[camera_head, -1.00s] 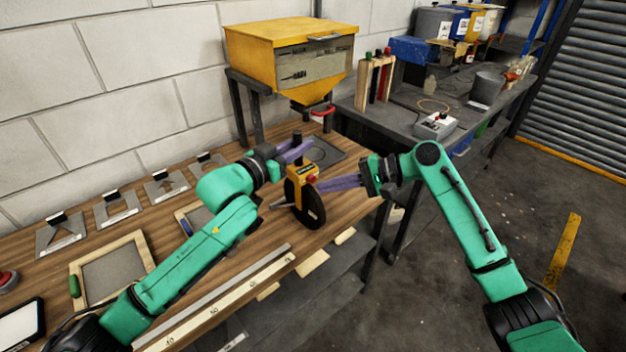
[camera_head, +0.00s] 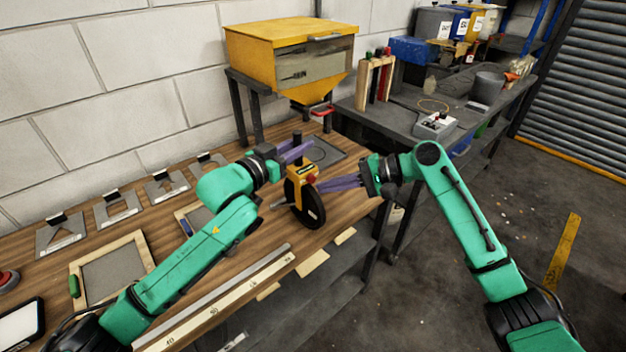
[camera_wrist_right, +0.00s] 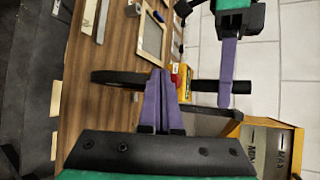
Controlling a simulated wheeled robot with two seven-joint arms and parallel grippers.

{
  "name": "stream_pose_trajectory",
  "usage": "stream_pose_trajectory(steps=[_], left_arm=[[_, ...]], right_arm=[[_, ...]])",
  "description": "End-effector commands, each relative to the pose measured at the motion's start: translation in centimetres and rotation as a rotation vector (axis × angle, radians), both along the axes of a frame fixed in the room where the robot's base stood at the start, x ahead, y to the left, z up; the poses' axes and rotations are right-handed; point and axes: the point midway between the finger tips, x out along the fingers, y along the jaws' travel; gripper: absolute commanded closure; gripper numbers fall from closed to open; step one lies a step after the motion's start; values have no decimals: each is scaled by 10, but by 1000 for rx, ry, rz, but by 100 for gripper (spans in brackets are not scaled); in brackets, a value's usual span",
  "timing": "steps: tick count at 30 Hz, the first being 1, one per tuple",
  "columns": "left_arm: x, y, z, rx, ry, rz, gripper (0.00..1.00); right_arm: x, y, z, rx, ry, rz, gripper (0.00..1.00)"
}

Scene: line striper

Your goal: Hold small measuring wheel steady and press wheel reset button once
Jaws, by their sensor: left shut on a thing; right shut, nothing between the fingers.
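The small measuring wheel (camera_head: 311,204) stands on the wooden bench, with a black tyre, a yellow body (camera_head: 301,174) and a black upright handle (camera_head: 297,138). A red button (camera_head: 311,178) sits on the yellow body's right side. My left gripper (camera_head: 304,150) is shut on the wheel's handle near its top. My right gripper (camera_head: 322,186) is shut and empty, its purple fingertips at or very near the red button; I cannot tell whether they touch. In the right wrist view its fingers (camera_wrist_right: 158,82) point at the yellow body (camera_wrist_right: 181,75) and partly hide it.
A yellow hopper (camera_head: 290,45) stands behind the wheel. Stencil plates (camera_head: 118,208) and a framed screen (camera_head: 112,273) lie to the left. A long ruler (camera_head: 225,308) runs along the bench's front edge. A grey side table (camera_head: 400,115) stands at the right.

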Motion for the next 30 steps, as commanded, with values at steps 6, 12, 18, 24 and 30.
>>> stream_pose_trajectory(steps=[6, 12, 18, 24, 30], left_arm=[[0, 1, 0, 1, 1, 1, 100], [0, 1, 0, 1, 1, 1, 100], [0, 1, 0, 1, 1, 1, 100], [0, 1, 0, 1, 1, 1, 100], [0, 0, 0, 1, 1, 1, 100]], right_arm=[[0, 0, 0, 0, 0, 0, 100], [6, 5, 1, 1, -1, 1, 100], [7, 6, 0, 0, 0, 0, 100], [8, 6, 0, 0, 0, 0, 100], [9, 7, 0, 1, 0, 0, 100]])
